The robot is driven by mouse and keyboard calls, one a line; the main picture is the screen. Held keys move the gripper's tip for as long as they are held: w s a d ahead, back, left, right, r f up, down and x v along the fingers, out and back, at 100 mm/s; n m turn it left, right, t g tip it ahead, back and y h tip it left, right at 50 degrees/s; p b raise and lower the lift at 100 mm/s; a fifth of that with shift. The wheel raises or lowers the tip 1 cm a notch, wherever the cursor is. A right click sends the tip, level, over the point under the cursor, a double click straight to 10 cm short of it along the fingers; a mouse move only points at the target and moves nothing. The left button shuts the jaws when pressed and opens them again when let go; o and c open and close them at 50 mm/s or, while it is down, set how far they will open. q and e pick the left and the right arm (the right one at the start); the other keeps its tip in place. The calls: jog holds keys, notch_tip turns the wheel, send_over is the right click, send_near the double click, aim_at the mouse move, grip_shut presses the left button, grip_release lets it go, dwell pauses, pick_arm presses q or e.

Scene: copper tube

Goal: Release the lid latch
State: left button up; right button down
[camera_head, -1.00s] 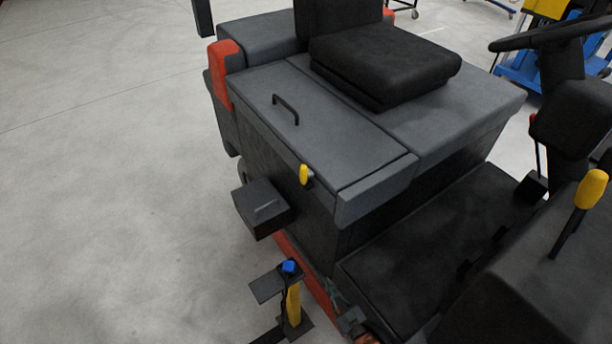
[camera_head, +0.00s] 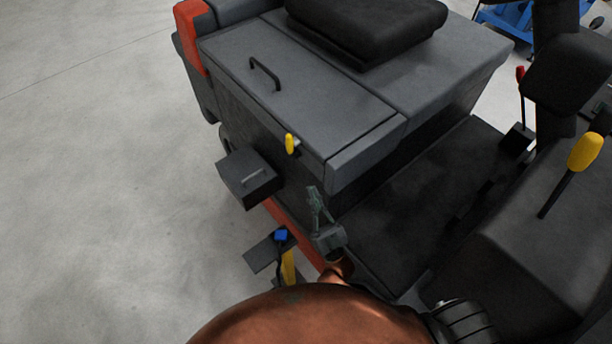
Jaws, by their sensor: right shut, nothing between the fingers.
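The lid (camera_head: 300,75) is a grey flat panel on the machine's side, lying closed, with a black handle (camera_head: 265,72) on top. The lid latch (camera_head: 289,144) is a small yellow lever on the upright side just below the lid's edge, near its front corner. My right gripper (camera_head: 314,192) is shut and empty. It stands below and slightly right of the latch in the picture, apart from it, in front of the dark side of the machine. My copper-coloured right arm comes in from the bottom. My left gripper is not in view.
A dark box (camera_head: 248,178) juts from the machine's side, left of the gripper. A stand with a blue top (camera_head: 281,236) and a yellow post is below it. A black seat (camera_head: 365,30) sits behind the lid. Open floor (camera_head: 90,180) lies to the left.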

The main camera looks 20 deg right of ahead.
aim_at(291, 143)
jog(key=x, duration=0.3)
jog(key=w+f+x, duration=0.1)
jog(key=x, duration=0.3)
jog(key=p+x, duration=0.1)
jog(key=x, duration=0.3)
jog(key=shift+w+a+f, duration=0.15)
jog(key=shift+w+f, duration=0.05)
jog(key=shift+w, duration=0.05)
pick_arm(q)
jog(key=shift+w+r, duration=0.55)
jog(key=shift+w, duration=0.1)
pick_arm(e)
jog(key=shift+w, duration=0.5)
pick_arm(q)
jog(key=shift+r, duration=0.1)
